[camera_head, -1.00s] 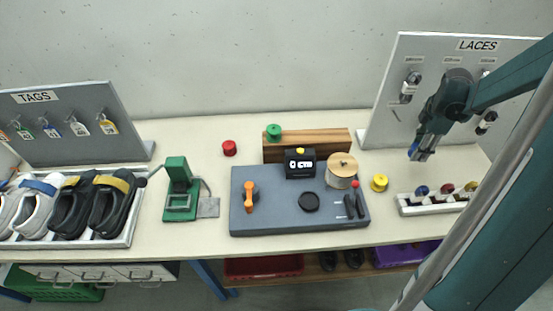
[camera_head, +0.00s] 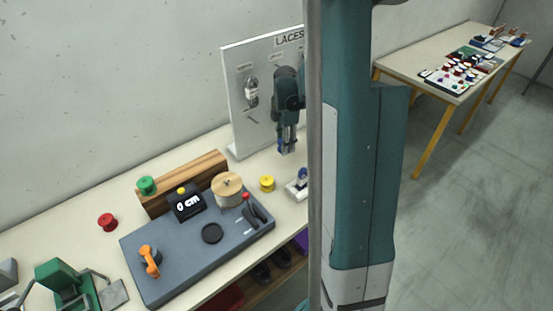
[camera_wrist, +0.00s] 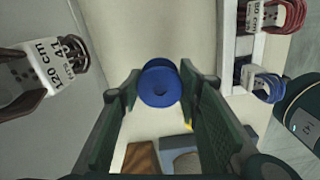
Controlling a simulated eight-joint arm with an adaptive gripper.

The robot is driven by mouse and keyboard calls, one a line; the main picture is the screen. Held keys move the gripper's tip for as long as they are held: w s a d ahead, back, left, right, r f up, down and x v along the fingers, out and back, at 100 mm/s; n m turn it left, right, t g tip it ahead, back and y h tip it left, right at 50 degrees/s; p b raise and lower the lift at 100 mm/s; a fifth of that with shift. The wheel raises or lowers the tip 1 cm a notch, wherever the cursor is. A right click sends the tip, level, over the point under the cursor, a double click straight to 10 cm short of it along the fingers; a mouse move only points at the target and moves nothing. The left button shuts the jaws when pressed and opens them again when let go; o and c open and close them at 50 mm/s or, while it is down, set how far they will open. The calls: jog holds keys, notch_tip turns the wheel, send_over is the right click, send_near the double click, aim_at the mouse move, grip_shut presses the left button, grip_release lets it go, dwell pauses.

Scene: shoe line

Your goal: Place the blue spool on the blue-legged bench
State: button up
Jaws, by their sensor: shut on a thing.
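The blue spool (camera_wrist: 160,86) is held between the fingertips of my gripper (camera_head: 287,148), which is shut on it in the wrist view. In the head view my gripper points down in front of the LACES board, above the right part of the bench (camera_head: 62,222). The spool is small and hard to make out there. The bench has a pale top; its blue legs are not clearly visible now. The bench's right end is hidden behind my own body.
A grey work plate (camera_head: 180,262) and the LACES board (camera_head: 240,95) flank free surface. A yellow-legged table (camera_head: 398,63) with many small items stands far right.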

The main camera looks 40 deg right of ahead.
send_over(284, 163)
jog(key=shift+a+f, duration=0.15)
jog(key=shift+f, duration=2.15)
jog(key=shift+f, duration=0.1)
jog(key=shift+f+b, duration=0.3)
jog(key=shift+f, duration=1.45)
jog(key=shift+f, duration=0.2)
jog(key=o, duration=0.9)
jog(key=shift+r, duration=0.25)
jog(key=shift+r+p, duration=0.45)
jog(key=shift+r, duration=5.5)
